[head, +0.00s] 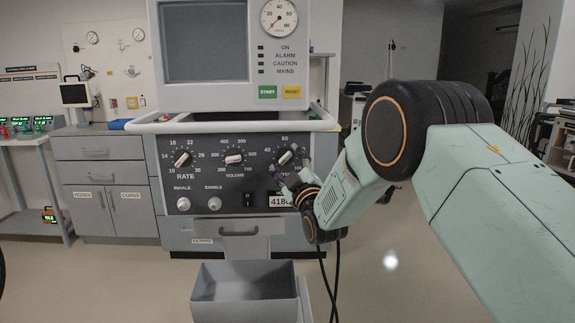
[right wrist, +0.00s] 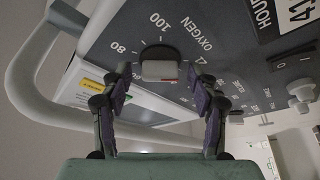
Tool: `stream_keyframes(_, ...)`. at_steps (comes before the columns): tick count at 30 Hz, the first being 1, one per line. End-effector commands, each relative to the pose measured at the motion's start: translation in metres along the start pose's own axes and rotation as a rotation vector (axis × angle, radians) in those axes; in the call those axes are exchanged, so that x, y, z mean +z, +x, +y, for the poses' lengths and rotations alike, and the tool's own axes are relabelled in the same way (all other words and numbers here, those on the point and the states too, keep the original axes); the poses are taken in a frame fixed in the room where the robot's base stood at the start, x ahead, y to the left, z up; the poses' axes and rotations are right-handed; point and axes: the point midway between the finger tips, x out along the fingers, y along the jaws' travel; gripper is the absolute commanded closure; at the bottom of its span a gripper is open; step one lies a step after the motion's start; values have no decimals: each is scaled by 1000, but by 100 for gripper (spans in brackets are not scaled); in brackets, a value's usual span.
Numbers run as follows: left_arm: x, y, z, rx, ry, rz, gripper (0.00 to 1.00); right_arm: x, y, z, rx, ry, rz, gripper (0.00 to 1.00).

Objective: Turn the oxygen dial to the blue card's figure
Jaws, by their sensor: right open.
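The oxygen dial (head: 285,157) is the rightmost of three black dials on the ventilator's dark panel; 40 and 60 show on its scale. In the right wrist view the dial (right wrist: 160,68) has a grey grip bar with a red mark, near the OXYGEN lettering and the figures 80 and 100. My right gripper (head: 291,172) is in front of the dial, open and empty. Its fingers stand on either side of the grip bar, apart from it in the right wrist view. I cannot make out a blue card with a figure. My left gripper is not in view.
The rate dial (head: 182,158) and volume dial (head: 234,159) sit to the left, with inhale and exhale knobs below. A white rail (head: 150,126) runs above the panel. A grey open bin (head: 245,308) and hanging black cables (head: 337,260) are below.

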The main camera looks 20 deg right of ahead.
Motion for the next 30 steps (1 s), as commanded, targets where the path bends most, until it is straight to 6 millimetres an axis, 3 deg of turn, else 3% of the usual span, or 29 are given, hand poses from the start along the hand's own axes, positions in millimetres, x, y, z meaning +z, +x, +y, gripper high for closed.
stream_keyframes(6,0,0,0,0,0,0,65,0,0,0,-1,0,0,40)
stream_keyframes(25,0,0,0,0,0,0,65,0,0,0,-1,0,1,94)
stream_keyframes(30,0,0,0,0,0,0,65,0,0,0,2,7,1,94)
